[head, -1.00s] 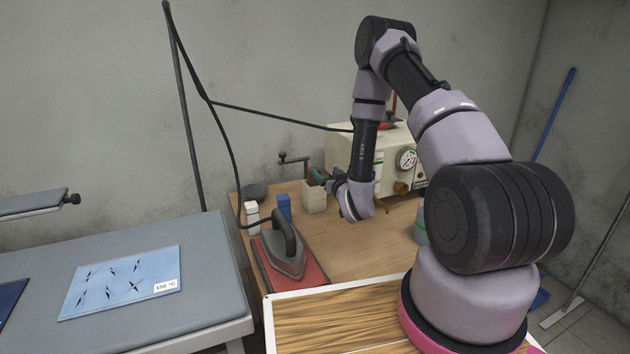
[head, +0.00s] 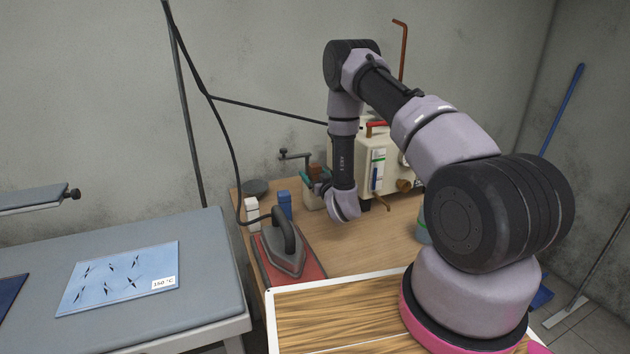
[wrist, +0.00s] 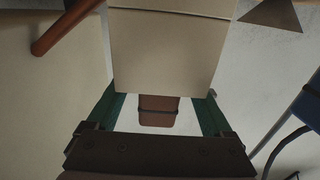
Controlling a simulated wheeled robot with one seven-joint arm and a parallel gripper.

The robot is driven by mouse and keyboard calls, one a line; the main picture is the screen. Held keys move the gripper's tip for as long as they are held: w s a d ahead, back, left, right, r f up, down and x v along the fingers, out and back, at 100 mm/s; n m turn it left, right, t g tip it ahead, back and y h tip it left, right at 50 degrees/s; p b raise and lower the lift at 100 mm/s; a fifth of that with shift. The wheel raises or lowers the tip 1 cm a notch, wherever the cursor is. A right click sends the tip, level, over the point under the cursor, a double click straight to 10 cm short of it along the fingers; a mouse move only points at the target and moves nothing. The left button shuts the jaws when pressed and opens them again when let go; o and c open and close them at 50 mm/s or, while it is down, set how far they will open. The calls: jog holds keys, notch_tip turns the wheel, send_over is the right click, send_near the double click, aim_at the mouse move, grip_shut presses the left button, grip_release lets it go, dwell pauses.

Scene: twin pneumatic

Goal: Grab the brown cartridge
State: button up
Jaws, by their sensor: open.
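The brown cartridge (head: 314,172) stands up at the top of a small cream block or holder (head: 310,198) on the wooden worktop. In the wrist view it is a brown block (wrist: 158,112) with a dark band. My gripper (head: 320,188) is beside it in the head view, and my wrist partly hides that area. In the wrist view my gripper (wrist: 158,101) is open, with green fingers on either side of the cartridge. Gaps show between the cartridge and both fingers. Whether it lies fully between the fingertips in depth I cannot tell.
A cream machine (head: 393,152) with a brown knob stands right of my wrist. A blue block (head: 284,204) and a white block (head: 252,213) stand to the left. An iron (head: 284,248) rests on a red mat (head: 312,268) in front. A black cable hangs at the left.

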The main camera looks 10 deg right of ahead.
jog(key=shift+w+a, duration=0.2)
jog(key=shift+w, duration=0.85)
grip_shut()
